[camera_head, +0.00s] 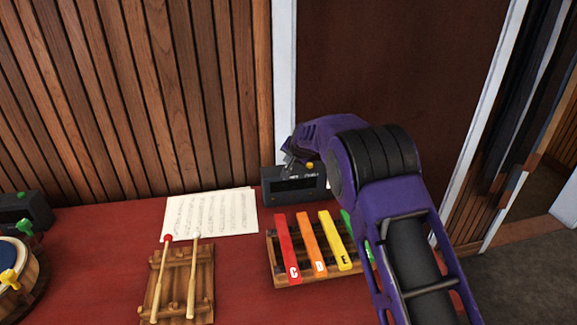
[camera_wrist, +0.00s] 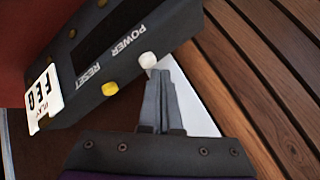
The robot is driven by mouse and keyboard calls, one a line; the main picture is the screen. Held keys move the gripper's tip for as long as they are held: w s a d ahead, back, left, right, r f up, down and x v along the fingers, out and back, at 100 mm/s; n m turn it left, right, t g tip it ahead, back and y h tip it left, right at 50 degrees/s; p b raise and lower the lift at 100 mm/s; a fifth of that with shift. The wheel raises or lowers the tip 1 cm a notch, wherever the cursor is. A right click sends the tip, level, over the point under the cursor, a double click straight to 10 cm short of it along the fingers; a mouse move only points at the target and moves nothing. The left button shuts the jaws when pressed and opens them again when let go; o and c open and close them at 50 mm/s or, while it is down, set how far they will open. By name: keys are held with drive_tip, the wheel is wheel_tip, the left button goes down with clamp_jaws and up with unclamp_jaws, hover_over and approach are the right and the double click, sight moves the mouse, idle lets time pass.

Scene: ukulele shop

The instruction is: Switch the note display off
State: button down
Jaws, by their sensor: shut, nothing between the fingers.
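The note display (camera_head: 296,188) is a black box at the back of the red table, with a dark screen on its front. In the wrist view its body (camera_wrist: 150,18) is close and tilted. A white button (camera_wrist: 147,60) sits beside the word POWER, and a yellow button (camera_wrist: 110,88) beside RESET. My gripper (camera_wrist: 164,66) is shut and empty, its fingertips right at the white button; I cannot tell whether they touch it. In the head view my gripper (camera_head: 289,158) is above the display's top edge, partly hidden by my wrist.
A xylophone (camera_head: 318,268) with coloured bars stands just in front of the display. Sheet music (camera_head: 212,212) and mallets on a wooden rack (camera_head: 180,285) lie to the left. A drum (camera_head: 14,270) and a dark box (camera_head: 24,210) are at far left. The slatted wall (camera_head: 130,100) rises behind.

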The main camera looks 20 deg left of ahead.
wheel_tip(320, 180, up, 6)
drive_tip(key=p, duration=0.2)
drive_tip(key=shift+f+p, duration=0.15)
drive_tip(key=shift+p, duration=0.2)
